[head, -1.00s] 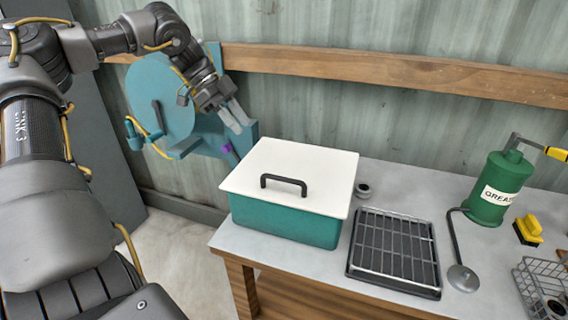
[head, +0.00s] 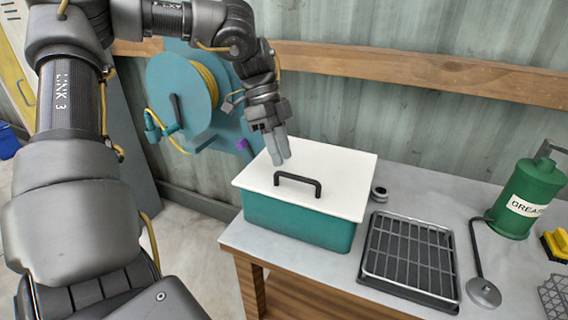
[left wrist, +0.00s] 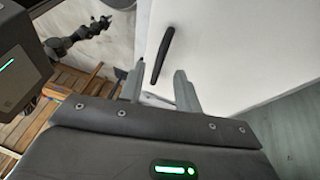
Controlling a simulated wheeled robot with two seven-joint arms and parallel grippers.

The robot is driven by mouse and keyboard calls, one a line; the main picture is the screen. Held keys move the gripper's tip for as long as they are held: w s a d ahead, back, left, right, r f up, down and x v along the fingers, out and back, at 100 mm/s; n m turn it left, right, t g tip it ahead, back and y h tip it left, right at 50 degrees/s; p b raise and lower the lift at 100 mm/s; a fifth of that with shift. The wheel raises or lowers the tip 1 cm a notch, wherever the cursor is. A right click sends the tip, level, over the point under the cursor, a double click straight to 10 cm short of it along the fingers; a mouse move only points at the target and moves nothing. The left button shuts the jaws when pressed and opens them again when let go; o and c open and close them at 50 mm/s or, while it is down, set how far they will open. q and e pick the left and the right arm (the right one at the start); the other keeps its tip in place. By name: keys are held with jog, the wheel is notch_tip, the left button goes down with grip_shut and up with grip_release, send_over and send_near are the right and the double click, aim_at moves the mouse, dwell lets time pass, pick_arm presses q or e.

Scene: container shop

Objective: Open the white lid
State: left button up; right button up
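The white lid (head: 335,190) lies flat on a teal box (head: 298,226) and covers its top. A black bar handle (head: 298,179) stands on the lid, and it also shows in the left wrist view (left wrist: 163,54). My left gripper (head: 279,160) is above the lid's back left part, just behind the handle, fingers pointing down. In the left wrist view the fingers (left wrist: 158,88) are apart with nothing between them, and the handle shows beyond them. A dark arm (left wrist: 78,38), which looks like my right one, shows small in the left wrist view; its finger state is unclear.
A black wire-topped tray (head: 411,255) lies right of the box on the grey bench (head: 345,278). A small dark ring (head: 379,194) sits by the box's right side. A green grease can (head: 525,195) stands farther right. A teal hose reel (head: 185,90) is behind left.

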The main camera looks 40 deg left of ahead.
pick_arm(q)
jog(key=shift+x, duration=1.6)
grip_shut()
